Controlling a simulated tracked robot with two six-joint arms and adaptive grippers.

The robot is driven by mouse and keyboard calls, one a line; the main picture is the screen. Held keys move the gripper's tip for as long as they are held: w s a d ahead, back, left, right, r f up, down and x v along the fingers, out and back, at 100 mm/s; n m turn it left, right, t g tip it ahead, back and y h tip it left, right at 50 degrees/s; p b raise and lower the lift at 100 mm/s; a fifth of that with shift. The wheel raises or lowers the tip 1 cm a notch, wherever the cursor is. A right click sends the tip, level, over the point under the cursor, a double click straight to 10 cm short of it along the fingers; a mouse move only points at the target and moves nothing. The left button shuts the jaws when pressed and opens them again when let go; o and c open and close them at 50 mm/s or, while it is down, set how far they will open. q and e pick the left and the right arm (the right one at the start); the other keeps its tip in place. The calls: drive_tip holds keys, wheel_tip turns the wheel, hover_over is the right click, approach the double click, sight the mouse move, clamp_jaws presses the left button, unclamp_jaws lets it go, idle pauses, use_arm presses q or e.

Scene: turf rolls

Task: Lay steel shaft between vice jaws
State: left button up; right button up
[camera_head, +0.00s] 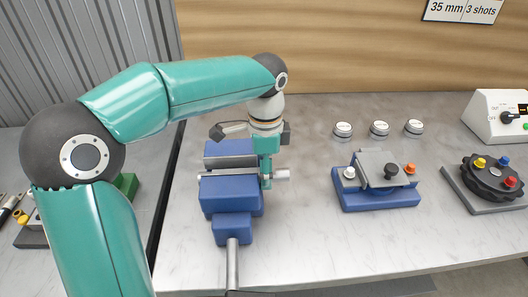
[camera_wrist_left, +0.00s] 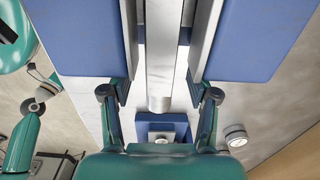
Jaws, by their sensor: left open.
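The blue vice (camera_head: 230,195) stands on the bench with its two jaws apart. Grey jaw plates line its blue jaws in the left wrist view (camera_wrist_left: 75,35). The steel shaft (camera_wrist_left: 164,60) lies lengthwise in the gap between the jaws, with space visible on both sides; its end (camera_head: 282,175) sticks out at the right of the vice. My left gripper (camera_head: 266,178) is over the right end of the vice, pointing down. In the left wrist view its fingers (camera_wrist_left: 160,98) are open on either side of the shaft's end. My right gripper is not in view.
A blue fixture (camera_head: 375,200) with coloured knobs stands to the right. Several round caps (camera_head: 379,128) lie behind it. A black turret (camera_head: 490,180) and a white control box (camera_head: 498,115) are at the far right. The bench in front of the fixture is clear.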

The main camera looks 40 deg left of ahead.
use_arm(q)
wheel_tip(320, 180, up, 12)
drive_tip(key=shift+f, duration=0.2)
